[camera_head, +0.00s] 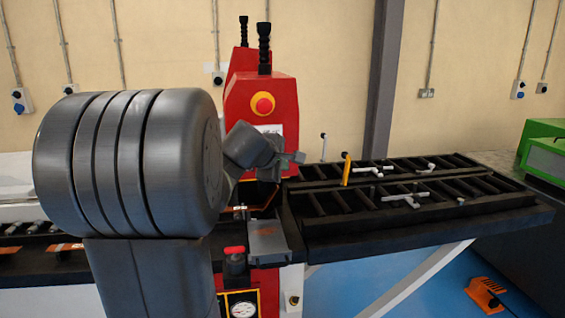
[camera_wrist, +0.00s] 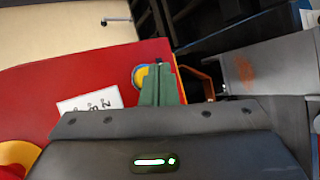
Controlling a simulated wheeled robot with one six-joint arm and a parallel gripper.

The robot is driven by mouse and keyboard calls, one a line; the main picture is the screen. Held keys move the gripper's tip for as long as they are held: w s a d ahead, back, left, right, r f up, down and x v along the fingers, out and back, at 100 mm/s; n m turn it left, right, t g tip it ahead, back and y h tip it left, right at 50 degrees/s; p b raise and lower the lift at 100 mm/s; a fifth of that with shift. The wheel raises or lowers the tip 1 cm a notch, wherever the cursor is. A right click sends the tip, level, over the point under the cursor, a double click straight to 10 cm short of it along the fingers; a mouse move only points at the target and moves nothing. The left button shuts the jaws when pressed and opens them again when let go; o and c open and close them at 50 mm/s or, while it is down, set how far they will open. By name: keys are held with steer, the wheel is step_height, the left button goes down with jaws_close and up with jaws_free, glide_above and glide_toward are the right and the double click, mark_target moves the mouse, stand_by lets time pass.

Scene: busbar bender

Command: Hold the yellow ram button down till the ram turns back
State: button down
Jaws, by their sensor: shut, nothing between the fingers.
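The yellow ram button (camera_wrist: 138,77), with a blue rim, shows in the wrist view on the red machine face. My gripper (camera_wrist: 163,68) is shut and empty, with its green fingers together. The fingers cover the right part of the button. I cannot tell whether the fingertips touch it or whether it is pressed. In the head view my gripper (camera_head: 298,157) is in front of the red bender (camera_head: 240,95), and the button is hidden there. The ram is not clearly seen.
A red stop button on a yellow base (camera_head: 263,104) sits higher on the bender. A white label (camera_wrist: 88,102) is beside the ram button. A grey block (camera_head: 268,243) and a red-topped knob (camera_head: 234,251) stand below my gripper. A roller table (camera_head: 420,235) extends right.

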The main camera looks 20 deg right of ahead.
steer(key=shift+w, duration=0.1)
stand_by(0.3)
steer(key=shift+w+d, duration=0.1)
steer(key=shift+w, duration=0.2)
steer(key=shift+w+d, duration=0.1)
steer(key=shift+w, duration=0.35)
stand_by(1.9)
steer(key=shift+s, duration=0.15)
stand_by(2.3)
steer(key=shift+s+a, duration=0.2)
steer(key=shift+s, duration=0.5)
steer(key=s, duration=0.2)
steer(key=s+a+b, duration=0.1)
steer(key=s, duration=0.2)
steer(key=shift+a, duration=0.1)
steer(key=shift+w, duration=0.15)
